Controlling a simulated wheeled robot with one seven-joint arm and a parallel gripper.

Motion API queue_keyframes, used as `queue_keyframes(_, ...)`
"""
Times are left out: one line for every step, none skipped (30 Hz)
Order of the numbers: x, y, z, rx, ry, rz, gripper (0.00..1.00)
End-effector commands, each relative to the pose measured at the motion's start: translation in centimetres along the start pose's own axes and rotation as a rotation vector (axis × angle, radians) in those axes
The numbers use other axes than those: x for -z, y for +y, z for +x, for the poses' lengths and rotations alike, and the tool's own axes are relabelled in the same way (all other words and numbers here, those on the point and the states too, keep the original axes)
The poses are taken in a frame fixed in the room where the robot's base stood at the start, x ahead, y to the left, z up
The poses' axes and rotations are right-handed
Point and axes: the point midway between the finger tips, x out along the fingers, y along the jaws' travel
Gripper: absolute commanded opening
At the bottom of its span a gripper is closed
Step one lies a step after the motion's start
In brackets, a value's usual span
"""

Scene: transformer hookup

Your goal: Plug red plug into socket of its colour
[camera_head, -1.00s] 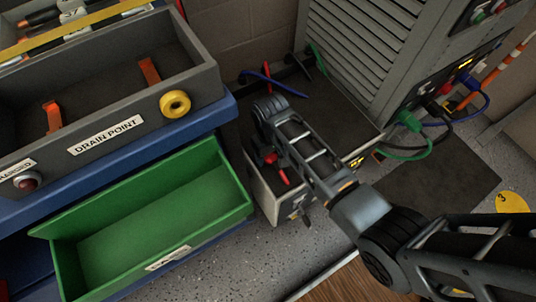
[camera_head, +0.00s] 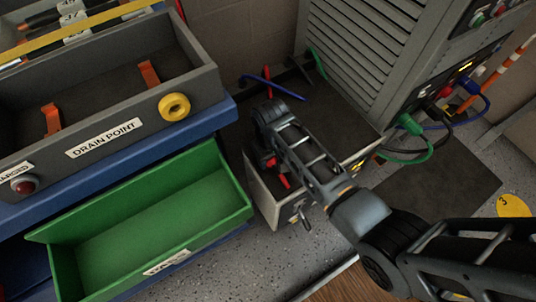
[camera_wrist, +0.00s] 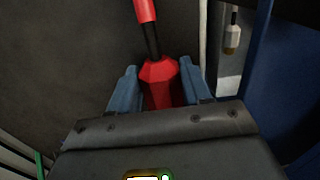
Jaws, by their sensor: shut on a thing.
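The red plug (camera_wrist: 160,82) sits between the two blue-grey fingers of my gripper (camera_wrist: 160,92) in the wrist view, and the gripper is shut on it. A black lead with a red sleeve (camera_wrist: 146,12) runs from the plug toward the top of that view. In the head view my gripper (camera_head: 268,160) is over the dark box top beside the louvred cabinet, with a bit of red showing at it. A small red spot (camera_head: 446,91) shows on the cabinet's connection side between the green and blue plugs; I cannot tell whether it is the red socket.
The grey louvred cabinet (camera_head: 355,45) stands at the back right. A green plug (camera_head: 410,124) and a blue plug (camera_head: 465,78) with drooping cables are on its side. A green bin (camera_head: 150,215) and a grey drain-point tray (camera_head: 190,85) are at the left.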

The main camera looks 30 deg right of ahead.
Motion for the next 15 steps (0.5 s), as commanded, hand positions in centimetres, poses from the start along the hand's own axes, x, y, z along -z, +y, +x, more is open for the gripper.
queue_keyframes(0.0,0.0,-0.4,0.000,0.001,0.000,0.21)
queue_keyframes(0.0,0.0,-0.6,0.000,0.001,0.000,0.21)
queue_keyframes(0.0,0.0,-0.8,0.000,0.001,0.000,0.21)
queue_keyframes(0.0,0.0,-1.1,0.000,0.001,0.000,0.21)
queue_keyframes(0.0,0.0,-1.3,0.000,0.001,0.000,0.21)
queue_keyframes(0.0,0.0,-1.6,0.000,0.001,0.000,0.21)
queue_keyframes(0.0,0.0,-1.8,0.000,0.001,0.000,0.21)
queue_keyframes(0.0,0.0,-2.1,0.000,0.001,0.000,0.21)
queue_keyframes(0.0,0.0,-2.3,0.000,0.001,0.000,0.21)
queue_keyframes(0.0,0.0,-2.5,0.000,0.001,0.000,0.21)
queue_keyframes(0.0,0.0,-2.8,0.000,0.001,0.000,0.21)
queue_keyframes(0.0,0.0,-3.0,0.000,0.001,0.000,0.21)
queue_keyframes(0.0,0.0,-3.2,0.000,0.001,0.000,0.21)
queue_keyframes(0.0,0.0,-3.5,0.000,0.001,0.000,0.21)
queue_keyframes(0.0,0.0,-3.8,0.000,0.001,0.000,0.21)
